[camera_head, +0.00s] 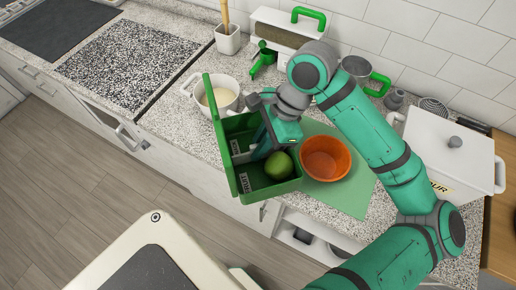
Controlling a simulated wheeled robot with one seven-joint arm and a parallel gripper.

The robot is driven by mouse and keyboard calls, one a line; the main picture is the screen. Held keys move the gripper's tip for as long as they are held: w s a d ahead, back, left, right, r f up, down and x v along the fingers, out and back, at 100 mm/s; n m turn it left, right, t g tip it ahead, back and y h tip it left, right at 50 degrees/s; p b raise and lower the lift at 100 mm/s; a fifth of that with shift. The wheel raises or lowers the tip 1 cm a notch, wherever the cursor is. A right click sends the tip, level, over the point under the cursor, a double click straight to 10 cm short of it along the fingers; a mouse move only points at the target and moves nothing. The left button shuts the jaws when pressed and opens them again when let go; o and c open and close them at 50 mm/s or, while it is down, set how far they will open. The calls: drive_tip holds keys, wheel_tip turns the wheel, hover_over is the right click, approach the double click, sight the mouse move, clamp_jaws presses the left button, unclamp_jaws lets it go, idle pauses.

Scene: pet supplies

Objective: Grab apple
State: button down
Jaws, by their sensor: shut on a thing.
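A green apple (279,165) is inside the green open box (234,178), near its lower right corner. My gripper (271,151) reaches down into the box from above, its fingers beside and against the apple. The gripper is shut on the apple. The fingertips are partly hidden by the box and the apple, so the contact itself is hard to see.
An orange bowl (326,158) stands on a green mat (344,200) right of the box. A white pot (221,98) is behind the box. A white flour container (448,150) stands at right. The counter's front edge lies close to the box.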

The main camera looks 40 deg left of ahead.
drive_tip(key=shift+w+a+f, duration=0.25)
drive_tip(key=shift+w+f, duration=0.1)
drive_tip(key=shift+f, duration=0.2)
drive_tip(key=shift+w+a+f, duration=0.3)
drive_tip(key=shift+w+f, duration=0.05)
drive_tip(key=shift+f, duration=0.25)
drive_tip(key=shift+w+a+f, duration=0.25)
drive_tip(key=shift+w+f, duration=0.1)
drive_tip(key=shift+f, duration=0.2)
wheel_tip(320, 180, down, 3)
drive_tip(key=shift+r, duration=0.1)
drive_tip(key=shift+w+a+f, duration=0.1)
drive_tip(key=shift+w+f, duration=0.1)
drive_tip(key=shift+f, duration=0.05)
